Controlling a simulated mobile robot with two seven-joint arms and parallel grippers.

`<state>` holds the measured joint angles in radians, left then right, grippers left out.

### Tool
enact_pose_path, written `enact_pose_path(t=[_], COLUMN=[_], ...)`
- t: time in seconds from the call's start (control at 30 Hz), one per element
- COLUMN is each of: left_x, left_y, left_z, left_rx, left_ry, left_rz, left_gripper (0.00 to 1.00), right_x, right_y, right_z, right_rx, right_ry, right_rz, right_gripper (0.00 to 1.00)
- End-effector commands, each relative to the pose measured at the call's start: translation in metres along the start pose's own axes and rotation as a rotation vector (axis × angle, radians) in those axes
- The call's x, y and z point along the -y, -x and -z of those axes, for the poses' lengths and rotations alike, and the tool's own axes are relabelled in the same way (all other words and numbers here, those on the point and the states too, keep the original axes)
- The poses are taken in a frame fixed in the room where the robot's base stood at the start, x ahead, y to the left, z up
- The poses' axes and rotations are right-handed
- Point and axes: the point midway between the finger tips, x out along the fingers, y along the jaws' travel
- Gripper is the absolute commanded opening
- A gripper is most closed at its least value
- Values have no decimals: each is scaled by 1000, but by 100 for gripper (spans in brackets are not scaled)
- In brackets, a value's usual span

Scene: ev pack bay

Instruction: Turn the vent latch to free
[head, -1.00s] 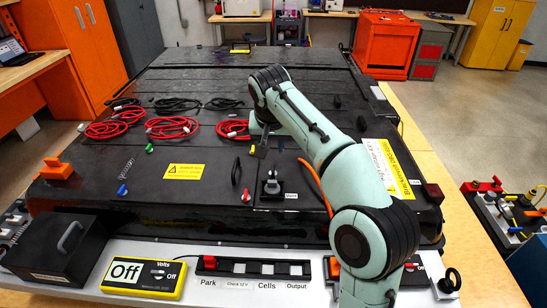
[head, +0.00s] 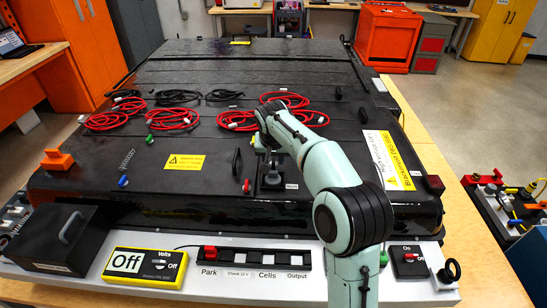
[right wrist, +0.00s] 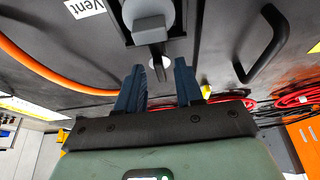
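The vent latch (head: 271,181) is a grey knob with a narrow lever on a dark square plate, on the black pack lid beside a small white label (head: 291,187). In the right wrist view the latch (right wrist: 151,22) is at the top centre, by the label "Vent" (right wrist: 85,8). My right gripper (head: 269,158) is just behind and above the latch in the head view. In the right wrist view its two blue fingers (right wrist: 158,72) are apart, with the lever's end in line with the gap; contact cannot be told. My left gripper is not in view.
A black handle (head: 237,162) stands left of the latch. Red cable coils (head: 237,120) lie behind. An orange cable (right wrist: 50,65) runs close by in the right wrist view. A meter (head: 145,273) and a labelled strip (head: 255,257) are at the front.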

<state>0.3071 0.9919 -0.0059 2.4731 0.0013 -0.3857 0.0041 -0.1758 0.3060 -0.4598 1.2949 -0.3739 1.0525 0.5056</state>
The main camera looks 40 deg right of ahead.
Motion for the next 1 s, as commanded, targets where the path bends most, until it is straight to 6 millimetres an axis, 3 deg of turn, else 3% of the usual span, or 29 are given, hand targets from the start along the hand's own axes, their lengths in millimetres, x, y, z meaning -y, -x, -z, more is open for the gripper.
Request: enact_pose_path(t=[0.2,0.3,0.67,1.0], left_x=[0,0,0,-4], left_y=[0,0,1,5], left_z=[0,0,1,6], left_rx=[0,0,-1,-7], left_ry=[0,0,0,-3], left_rz=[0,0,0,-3], left_gripper=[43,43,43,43], right_x=[0,0,0,-4], right_y=[0,0,0,1], right_z=[0,0,0,1], right_rx=[0,0,0,0], right_ry=[0,0,19,190], right_rz=[0,0,9,81], right_gripper=[33,0,0,0])
